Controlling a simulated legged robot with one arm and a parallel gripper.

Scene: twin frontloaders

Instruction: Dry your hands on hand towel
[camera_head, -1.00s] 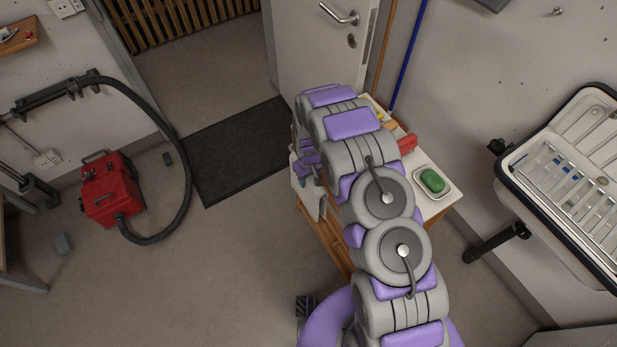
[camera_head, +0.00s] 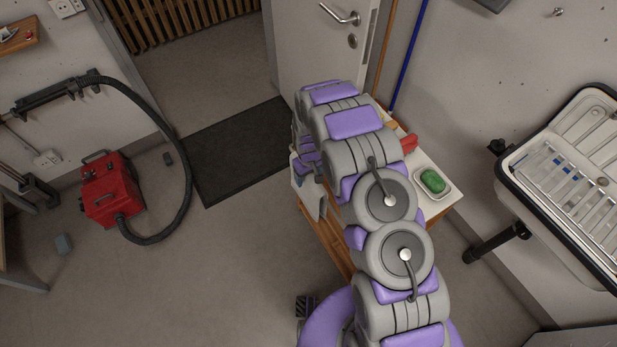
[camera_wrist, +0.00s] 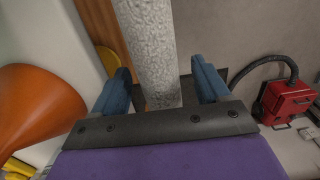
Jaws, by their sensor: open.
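A pale grey, rough-textured hand towel (camera_wrist: 150,40) hangs as a narrow strip between the two blue fingers of my gripper (camera_wrist: 163,80) in the wrist view. The fingers stand apart, with a visible gap between the towel and the right finger. In the head view a pale piece of the towel (camera_head: 312,197) shows at the left side of a small cabinet (camera_head: 334,238), beside my wrist. My arm hides the rest of it, and the fingertips are mostly hidden there.
On the white cabinet top (camera_head: 440,205) are a green soap in a dish (camera_head: 433,182) and a red object (camera_head: 409,143). A sink (camera_head: 512,165) is on the right wall. A red vacuum (camera_head: 112,190) with a hose stands left.

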